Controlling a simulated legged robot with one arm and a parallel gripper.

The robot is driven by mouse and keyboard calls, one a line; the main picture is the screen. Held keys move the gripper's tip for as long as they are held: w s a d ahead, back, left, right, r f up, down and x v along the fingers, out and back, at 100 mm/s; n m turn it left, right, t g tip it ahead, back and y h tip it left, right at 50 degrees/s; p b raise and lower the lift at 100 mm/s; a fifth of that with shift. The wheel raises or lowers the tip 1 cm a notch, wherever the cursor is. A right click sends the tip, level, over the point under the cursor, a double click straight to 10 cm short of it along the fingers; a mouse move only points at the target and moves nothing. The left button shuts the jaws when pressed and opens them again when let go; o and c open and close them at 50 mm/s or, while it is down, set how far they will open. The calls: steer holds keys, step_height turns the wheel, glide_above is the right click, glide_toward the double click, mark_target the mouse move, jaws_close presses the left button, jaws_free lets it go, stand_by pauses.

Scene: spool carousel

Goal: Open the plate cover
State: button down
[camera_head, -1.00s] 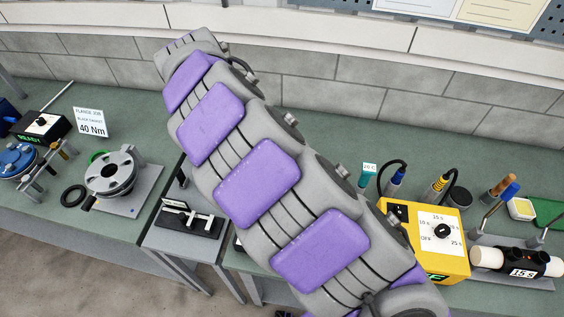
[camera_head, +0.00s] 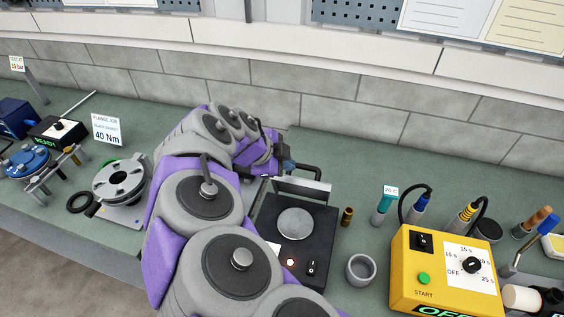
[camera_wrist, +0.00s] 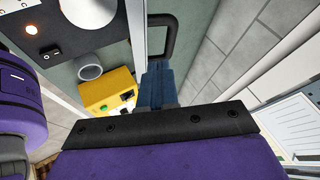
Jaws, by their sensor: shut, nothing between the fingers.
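A black plate unit (camera_head: 322,228) with a bare round silver plate (camera_head: 295,223) stands in the middle of the bench in the head view. The plate cover (camera_head: 302,187) shows as a grey panel standing up along the unit's back edge, with the plate uncovered. Its black handle (camera_head: 306,169) is behind the panel top, and also shows in the wrist view (camera_wrist: 172,36). My gripper (camera_head: 287,163), with blue fingers, is shut and empty beside the handle's left end. In the wrist view my gripper (camera_wrist: 159,72) is close to the handle; contact cannot be told.
A yellow timer box (camera_head: 440,275), a grey cup (camera_head: 360,269) and a brass peg (camera_head: 347,216) stand right of the unit. A flange fixture (camera_head: 122,182) is to the left. The grey wall (camera_head: 330,100) rises behind. My arm hides the bench left of the unit.

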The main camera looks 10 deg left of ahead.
steer(key=x, duration=0.6)
steer(key=shift+w+d+f, duration=0.2)
steer(key=shift+f, duration=0.1)
steer(key=w+n+g+p, duration=0.1)
steer(key=w+g, duration=0.3)
steer(key=w, duration=0.5)
steer(key=shift+d+f+p, duration=0.15)
steer(key=shift+d+p, duration=0.25)
steer(key=shift+p, duration=0.5)
steer(key=shift+w, duration=0.2)
